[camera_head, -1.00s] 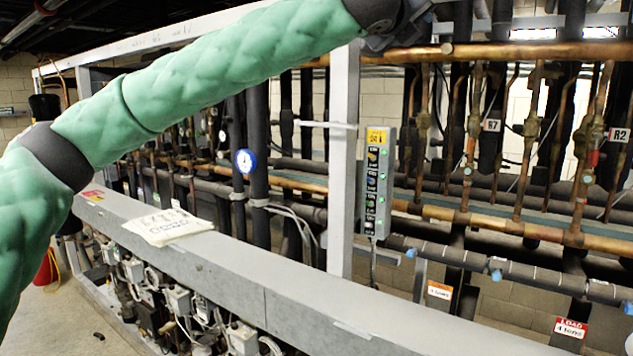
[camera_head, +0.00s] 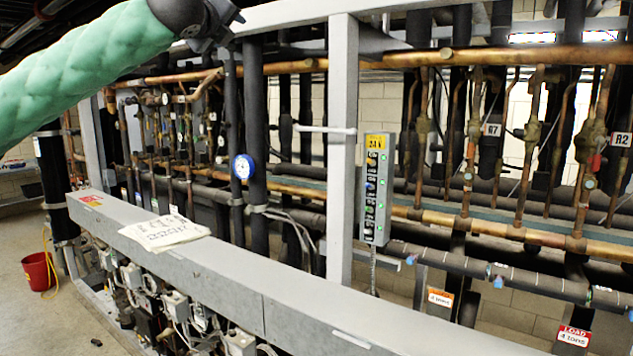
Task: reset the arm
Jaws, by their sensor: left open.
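My left arm, in a green padded sleeve, comes in from the left edge and crosses the upper left of the head view. My left gripper (camera_head: 222,22) is at its dark end, by the top edge, in front of the rack's upper rail. It is open, and I see nothing in it. My right gripper and right arm do not show.
The rack's grey beam (camera_head: 250,285) runs across the front with a paper sheet (camera_head: 165,231) on it. A grey upright post (camera_head: 341,150) stands beside a control box (camera_head: 376,190) with green lights. Copper pipes fill the back. A red bucket (camera_head: 38,271) stands on the floor at left.

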